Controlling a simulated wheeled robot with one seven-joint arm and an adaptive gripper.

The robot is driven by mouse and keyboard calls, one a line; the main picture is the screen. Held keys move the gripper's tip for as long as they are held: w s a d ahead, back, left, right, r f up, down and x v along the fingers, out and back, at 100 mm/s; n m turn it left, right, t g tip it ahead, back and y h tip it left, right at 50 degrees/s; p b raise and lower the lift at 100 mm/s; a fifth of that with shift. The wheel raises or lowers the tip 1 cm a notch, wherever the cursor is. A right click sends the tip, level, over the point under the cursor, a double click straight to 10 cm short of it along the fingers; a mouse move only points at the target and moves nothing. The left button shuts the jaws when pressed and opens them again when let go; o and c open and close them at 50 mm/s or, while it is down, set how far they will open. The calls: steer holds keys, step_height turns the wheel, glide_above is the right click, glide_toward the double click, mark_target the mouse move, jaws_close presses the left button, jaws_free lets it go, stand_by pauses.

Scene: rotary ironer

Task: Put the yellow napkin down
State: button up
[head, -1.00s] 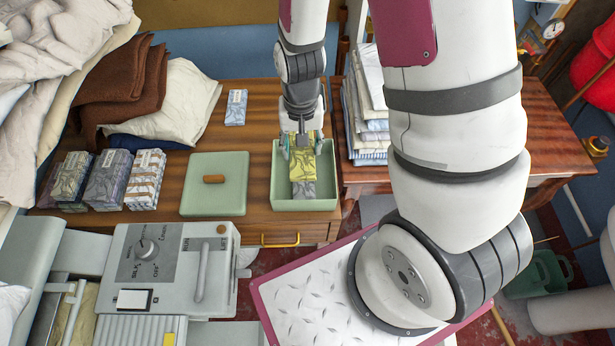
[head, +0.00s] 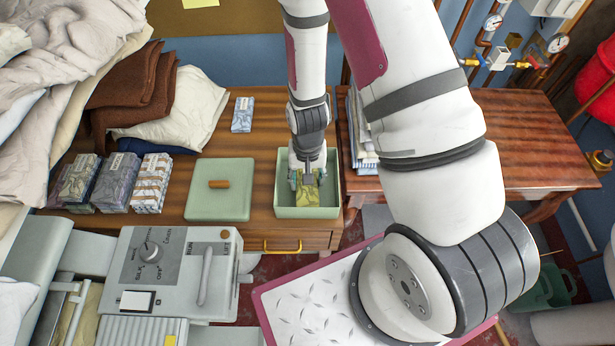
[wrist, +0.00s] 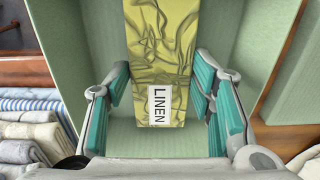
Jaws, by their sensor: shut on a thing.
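The yellow napkin (head: 308,198) is a patterned, folded block with a white LINEN label, which shows in the wrist view (wrist: 158,50). My gripper (head: 308,181) is shut on it, with a teal-padded finger on each side. Gripper and napkin are down inside the open green box (head: 334,212) on the wooden table. In the wrist view the box's green walls (wrist: 232,45) surround the napkin. My gripper hides part of the napkin and the box floor. I cannot tell whether the napkin touches the bottom.
The green lid (head: 222,205) with a wooden knob lies left of the box. Several wrapped bundles (head: 115,182) stand further left, and a small blue packet (head: 243,114) lies behind. Folded linens (head: 362,130) are stacked to the right. The ironer (head: 165,270) is in front.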

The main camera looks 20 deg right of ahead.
steer(key=shift+f, duration=0.15)
steer(key=o, duration=1)
steer(key=shift+o, duration=0.2)
step_height(320, 180, up, 23)
steer(key=n+t, duration=0.1)
steer(key=t, duration=0.1)
steer(key=s+r+n+t, duration=0.1)
steer(key=s+r, duration=0.4)
steer(key=r, duration=0.5)
steer(key=s+d+r+n+t, duration=0.1)
steer(key=s+r+n+t, duration=0.1)
steer(key=s+r, duration=0.4)
step_height(320, 180, up, 4)
steer(key=shift+d+n+t+b, duration=0.2)
steer(key=shift+n+t+b, duration=0.1)
steer(key=shift+b, duration=0.05)
steer(key=shift+s, duration=0.1)
